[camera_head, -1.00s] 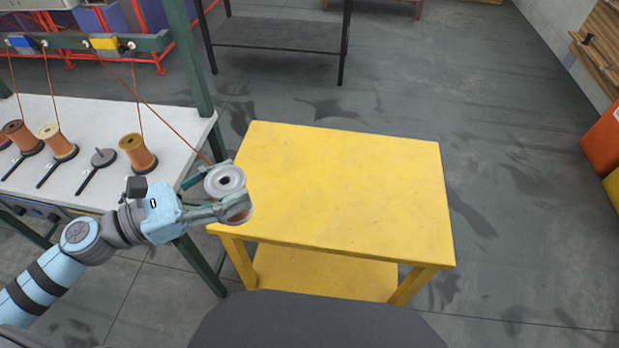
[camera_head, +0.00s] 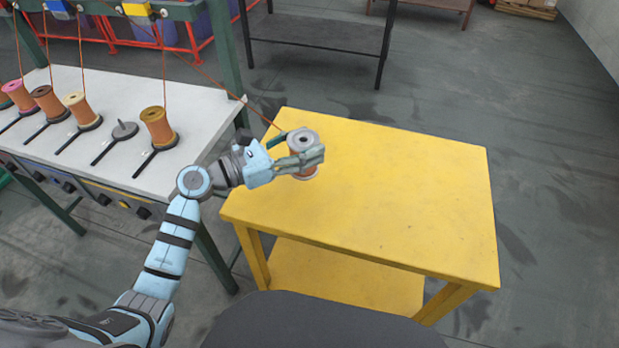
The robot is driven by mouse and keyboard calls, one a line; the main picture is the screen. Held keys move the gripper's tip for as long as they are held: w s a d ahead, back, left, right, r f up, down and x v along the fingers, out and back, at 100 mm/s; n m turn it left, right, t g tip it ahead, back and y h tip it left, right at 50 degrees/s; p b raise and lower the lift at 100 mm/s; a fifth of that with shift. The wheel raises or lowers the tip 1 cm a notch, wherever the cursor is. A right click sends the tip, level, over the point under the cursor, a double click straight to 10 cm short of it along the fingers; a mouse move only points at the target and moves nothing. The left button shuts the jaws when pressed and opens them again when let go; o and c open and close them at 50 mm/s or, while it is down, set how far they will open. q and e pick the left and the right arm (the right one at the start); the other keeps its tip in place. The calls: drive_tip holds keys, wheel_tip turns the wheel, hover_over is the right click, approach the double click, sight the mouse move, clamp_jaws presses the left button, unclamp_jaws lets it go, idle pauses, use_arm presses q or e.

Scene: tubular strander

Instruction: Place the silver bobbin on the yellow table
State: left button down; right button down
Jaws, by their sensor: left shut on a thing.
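The silver bobbin (camera_head: 303,138) has a pale grey top flange with a dark centre hole and copper-coloured winding below. My left gripper (camera_head: 303,157) is shut around it and holds it upright over the left part of the yellow table (camera_head: 400,190). The fingers cover part of the bobbin's side. I cannot tell whether its base touches the tabletop. The rest of the yellow tabletop is bare. My right gripper is not in view.
A white bench (camera_head: 85,147) on the left carries several wound bobbins and an empty spindle (camera_head: 123,130). A green post (camera_head: 226,60) stands at its corner, with copper wires strung nearby. A black-framed table (camera_head: 320,33) stands behind. Floor to the right is clear.

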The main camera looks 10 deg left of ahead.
use_arm(q)
wheel_tip(320, 180, down, 7)
drive_tip(key=shift+b, duration=1.25)
drive_tip(key=shift+f, duration=0.1)
drive_tip(key=c, duration=0.6)
unclamp_jaws()
drive_tip(key=shift+s, duration=0.1)
drive_tip(key=v, duration=1.2)
drive_tip(key=shift+d, duration=0.1)
